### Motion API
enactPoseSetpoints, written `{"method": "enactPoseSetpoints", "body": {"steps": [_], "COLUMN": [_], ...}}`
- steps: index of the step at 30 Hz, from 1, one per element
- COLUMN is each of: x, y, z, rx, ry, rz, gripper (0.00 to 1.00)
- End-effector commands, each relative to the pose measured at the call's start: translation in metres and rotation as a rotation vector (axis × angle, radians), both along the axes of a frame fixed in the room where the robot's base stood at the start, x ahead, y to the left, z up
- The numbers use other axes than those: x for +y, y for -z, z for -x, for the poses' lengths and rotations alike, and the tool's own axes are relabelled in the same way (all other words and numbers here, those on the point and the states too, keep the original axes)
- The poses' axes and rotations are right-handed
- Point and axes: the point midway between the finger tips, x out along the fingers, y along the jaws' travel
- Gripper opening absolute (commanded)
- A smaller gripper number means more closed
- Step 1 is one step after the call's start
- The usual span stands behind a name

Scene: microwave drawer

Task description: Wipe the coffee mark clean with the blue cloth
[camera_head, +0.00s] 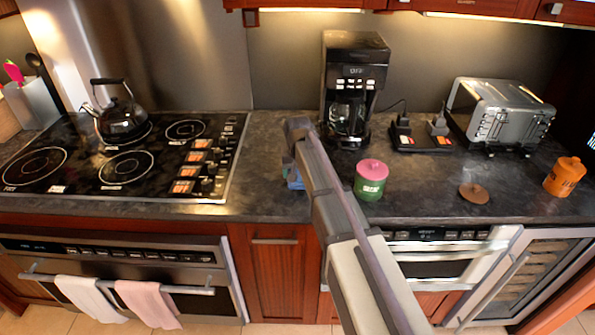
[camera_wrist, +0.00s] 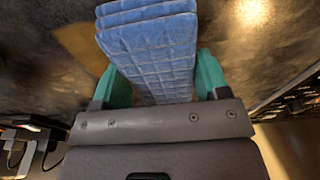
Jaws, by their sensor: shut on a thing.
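The blue cloth (camera_wrist: 150,40) is a folded, quilted pad held between the two teal fingers of my gripper (camera_wrist: 160,76) in the wrist view. In the head view, a small blue part of it (camera_head: 294,179) shows at the left of my arm, low over or on the dark counter. My arm hides most of the gripper there. A brownish patch (camera_wrist: 80,42) lies on the counter to the left of the cloth in the wrist view; I cannot tell whether it is the coffee mark or a reflection. No clear mark shows in the head view.
The cooktop (camera_head: 120,165) with a black kettle (camera_head: 122,120) is at left. A coffee maker (camera_head: 352,95) stands behind. A green jar with pink lid (camera_head: 371,182), a brown disc-shaped lid (camera_head: 474,193), an orange jar (camera_head: 564,178) and a toaster (camera_head: 497,115) are at right.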

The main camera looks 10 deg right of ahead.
Motion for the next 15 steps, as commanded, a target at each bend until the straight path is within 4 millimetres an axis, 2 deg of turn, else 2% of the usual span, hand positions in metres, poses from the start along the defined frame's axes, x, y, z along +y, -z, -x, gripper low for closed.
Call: {"method": "enactPoseSetpoints", "body": {"steps": [15], "x": [0.0000], "y": [0.0046], "z": [0.0000], "rx": [0.000], "ry": [0.000], "rz": [0.000], "gripper": [0.38]}}
